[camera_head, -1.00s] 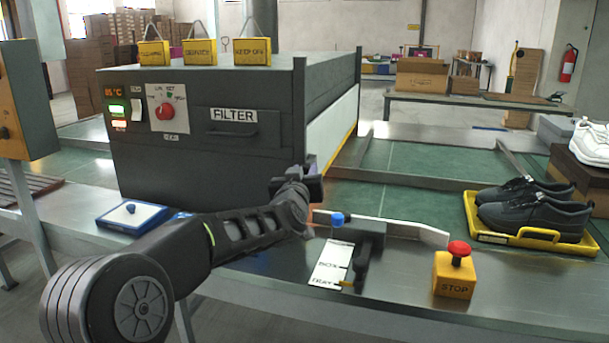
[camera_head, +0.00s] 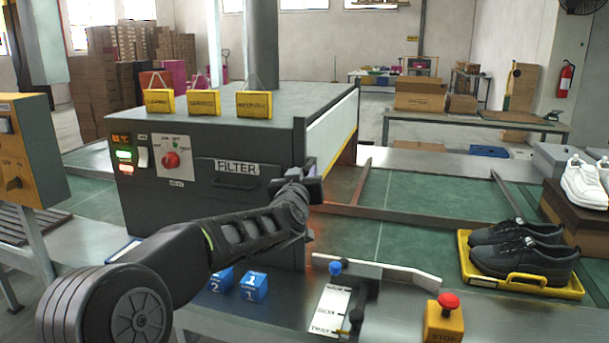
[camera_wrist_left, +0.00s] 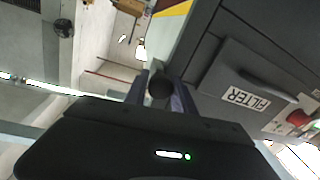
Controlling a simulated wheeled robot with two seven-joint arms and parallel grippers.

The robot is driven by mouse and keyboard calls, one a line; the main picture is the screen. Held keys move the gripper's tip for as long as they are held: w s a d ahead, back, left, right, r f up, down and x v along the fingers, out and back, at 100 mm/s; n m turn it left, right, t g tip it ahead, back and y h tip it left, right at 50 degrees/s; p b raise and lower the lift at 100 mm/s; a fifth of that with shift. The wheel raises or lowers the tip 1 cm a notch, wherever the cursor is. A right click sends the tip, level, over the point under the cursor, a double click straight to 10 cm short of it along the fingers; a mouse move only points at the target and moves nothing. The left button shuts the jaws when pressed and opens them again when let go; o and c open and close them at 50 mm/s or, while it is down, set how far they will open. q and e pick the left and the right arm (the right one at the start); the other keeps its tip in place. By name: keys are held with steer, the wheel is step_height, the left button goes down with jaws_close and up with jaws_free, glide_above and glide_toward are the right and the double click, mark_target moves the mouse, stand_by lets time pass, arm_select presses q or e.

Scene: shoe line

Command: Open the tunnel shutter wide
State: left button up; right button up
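The tunnel is a dark grey box (camera_head: 210,190) with a FILTER drawer on its front. Its shutter is a pale panel (camera_head: 325,140) with a yellow lower edge on the right side. An orange glow shows below the panel, so it stands partly raised. My left gripper (camera_head: 312,186) is at the shutter's near lower end. In the left wrist view its fingers (camera_wrist_left: 160,95) flank a round dark knob (camera_wrist_left: 160,84), apparently the shutter's handle, and appear closed on it. The contact is hidden in the head view. My right gripper is not in view.
Blue numbered cubes (camera_head: 253,287), a hinged pale guide (camera_head: 390,275) and a yellow STOP button box (camera_head: 443,322) are on the near bench. Black shoes sit in a yellow tray (camera_head: 480,278) at right.

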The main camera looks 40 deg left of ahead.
arm_select(q)
steer(key=o, duration=0.4)
steer(key=v, duration=0.7)
steer(key=shift+s+d, duration=0.15)
steer(key=shift+s, duration=0.25)
steer(key=shift+f, duration=0.15)
